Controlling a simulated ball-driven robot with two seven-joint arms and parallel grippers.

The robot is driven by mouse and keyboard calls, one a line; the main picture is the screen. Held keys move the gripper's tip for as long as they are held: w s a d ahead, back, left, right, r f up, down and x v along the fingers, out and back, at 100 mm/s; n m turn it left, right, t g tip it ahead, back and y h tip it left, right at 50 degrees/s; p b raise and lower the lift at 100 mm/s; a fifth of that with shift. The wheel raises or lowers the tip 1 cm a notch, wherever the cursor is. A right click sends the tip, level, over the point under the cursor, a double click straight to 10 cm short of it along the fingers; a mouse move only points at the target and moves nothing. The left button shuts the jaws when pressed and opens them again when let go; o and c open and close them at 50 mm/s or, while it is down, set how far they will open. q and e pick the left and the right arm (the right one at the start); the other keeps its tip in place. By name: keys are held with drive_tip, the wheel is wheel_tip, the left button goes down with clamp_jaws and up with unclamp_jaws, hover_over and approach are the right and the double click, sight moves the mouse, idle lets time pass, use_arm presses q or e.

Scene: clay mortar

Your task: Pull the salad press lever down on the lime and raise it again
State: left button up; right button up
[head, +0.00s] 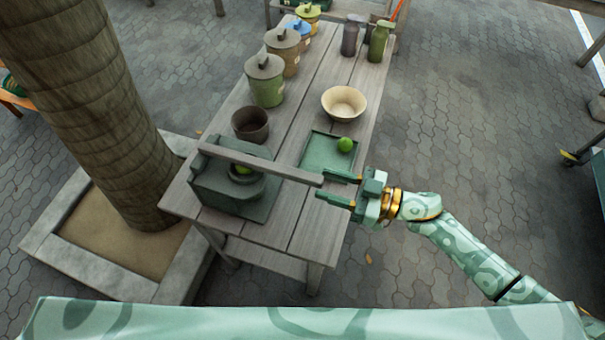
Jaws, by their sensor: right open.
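The salad press (226,192) stands on the near left end of the wooden table, a dark green body with a cup. Its long grey lever (262,164) runs across above the cup, its free end pointing right. A lime (242,169) shows partly under the lever in the cup; the lever hides some of it. A second lime (345,144) lies on a green tray (316,149). My right gripper (338,186) is open at the lever's free end, with its fingers pointing left, one on each side of the tip. Whether they touch it I cannot tell. My left gripper is not in view.
A dark brown pot (250,124) stands behind the press and a cream bowl (344,102) behind the tray. Lidded jars (266,82) line the table's left edge. Two bottles (378,42) stand at the far right. A thick tree trunk (92,110) rises left of the table.

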sight(302, 177)
drive_tip(key=x, duration=0.6)
drive_tip(key=shift+w+a, duration=0.1)
drive_tip(key=shift+a, duration=0.3)
